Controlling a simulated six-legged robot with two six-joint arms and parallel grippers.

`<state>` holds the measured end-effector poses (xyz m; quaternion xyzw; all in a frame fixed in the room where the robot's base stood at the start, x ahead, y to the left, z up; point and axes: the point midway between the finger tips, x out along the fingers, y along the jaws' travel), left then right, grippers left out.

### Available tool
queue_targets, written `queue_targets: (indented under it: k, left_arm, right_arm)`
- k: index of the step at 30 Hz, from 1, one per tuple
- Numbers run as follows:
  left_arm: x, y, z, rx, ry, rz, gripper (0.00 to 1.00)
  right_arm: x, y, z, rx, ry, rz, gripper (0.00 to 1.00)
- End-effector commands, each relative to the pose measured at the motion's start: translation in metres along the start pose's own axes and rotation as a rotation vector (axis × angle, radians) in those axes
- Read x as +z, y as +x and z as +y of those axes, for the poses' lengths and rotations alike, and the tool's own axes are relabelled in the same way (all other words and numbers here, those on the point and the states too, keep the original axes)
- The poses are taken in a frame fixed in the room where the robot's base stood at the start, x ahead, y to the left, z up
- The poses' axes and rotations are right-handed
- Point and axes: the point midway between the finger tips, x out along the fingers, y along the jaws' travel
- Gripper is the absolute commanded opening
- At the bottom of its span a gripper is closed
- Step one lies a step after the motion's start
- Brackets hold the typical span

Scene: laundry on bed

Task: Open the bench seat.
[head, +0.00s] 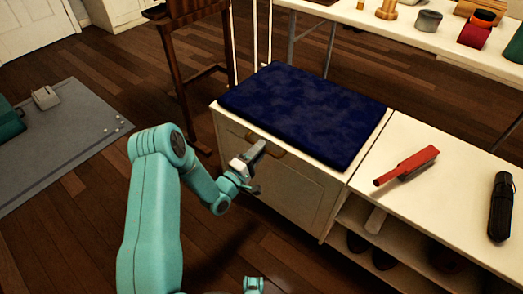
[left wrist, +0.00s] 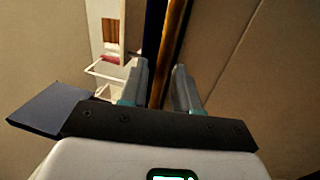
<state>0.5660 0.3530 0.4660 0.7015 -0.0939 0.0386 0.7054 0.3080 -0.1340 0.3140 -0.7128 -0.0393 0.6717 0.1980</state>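The bench seat is a white cabinet (head: 286,188) with a dark blue cushion (head: 305,110) on top, and its lid looks shut. A brown bar-shaped handle (head: 278,153) shows at its front edge, partly hidden by my left gripper (head: 257,165). That gripper is at the bench front, just below the cushion. In the left wrist view, a brown bar (left wrist: 174,45) runs between the two separated fingers of the left gripper (left wrist: 160,85). I cannot tell whether either finger touches the bar.
A white shelf unit (head: 440,170) adjoins the bench on the right, with a red-handled brush (head: 408,165) and a black object (head: 501,207) on top. A wooden chair (head: 190,50) stands behind left. A grey mat (head: 60,150) lies far left. Floor between is clear.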

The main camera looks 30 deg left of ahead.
Motion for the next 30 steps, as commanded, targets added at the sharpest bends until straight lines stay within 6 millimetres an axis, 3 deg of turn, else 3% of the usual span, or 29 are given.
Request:
queue_targets:
  k: [5, 13, 14, 16, 25, 30]
  left_arm:
    - [0.000, 0.014, 0.000, 0.000, -0.001, 0.000, 0.31]
    - [0.000, 0.015, 0.000, -0.001, -0.001, 0.000, 0.31]
    - [0.000, 0.015, 0.000, -0.001, -0.001, 0.000, 0.24]
    - [0.000, 0.015, 0.000, -0.001, -0.001, 0.001, 0.02]
    - [0.000, 0.016, 0.006, -0.008, 0.000, 0.000, 0.00]
    - [-0.001, 0.021, 0.031, -0.044, 0.001, 0.001, 0.00]
  right_arm:
    - [-0.003, 0.004, 0.001, -0.001, -0.003, 0.010, 0.70]
    - [-0.004, 0.004, 0.001, -0.001, -0.003, 0.012, 0.70]
    - [-0.004, 0.004, 0.001, -0.001, -0.003, 0.012, 0.70]
    - [-0.003, 0.004, 0.001, -0.001, -0.003, 0.012, 0.70]
    - [-0.001, -0.002, -0.001, 0.000, -0.002, 0.004, 0.70]
    - [0.006, -0.023, -0.009, 0.000, -0.003, -0.020, 0.70]
